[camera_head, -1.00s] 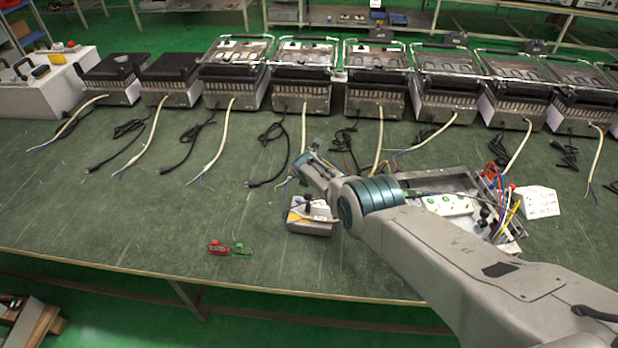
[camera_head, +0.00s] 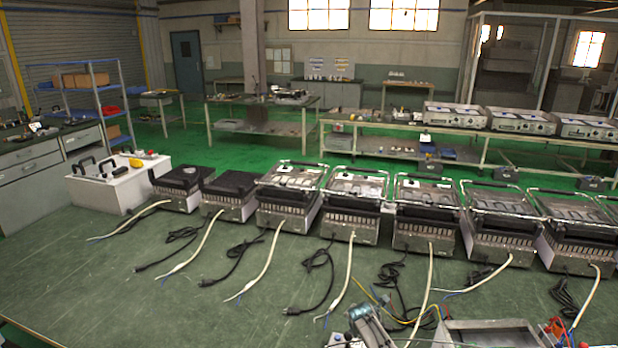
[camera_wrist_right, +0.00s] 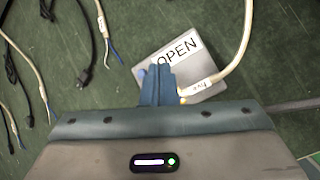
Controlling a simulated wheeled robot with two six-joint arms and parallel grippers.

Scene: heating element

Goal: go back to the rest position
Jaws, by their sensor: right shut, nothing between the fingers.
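My right gripper (camera_wrist_right: 157,80) is shut, with its blue-grey fingers together and nothing between them. In the right wrist view it is above a light grey box (camera_wrist_right: 192,56) labelled "OPEN", and the fingertips overlap the box in the picture. I cannot tell the gap between them. In the head view only the tip end of my right gripper (camera_head: 358,313) shows at the bottom edge, over the green worktable (camera_head: 150,300). My left gripper is not in view.
A row of grill-like appliances (camera_head: 343,214) stands along the table's back, with white and black cables trailing forward. A metal tray (camera_head: 490,334) and coloured wires lie at the bottom right, near my right gripper. The table's left front is clear.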

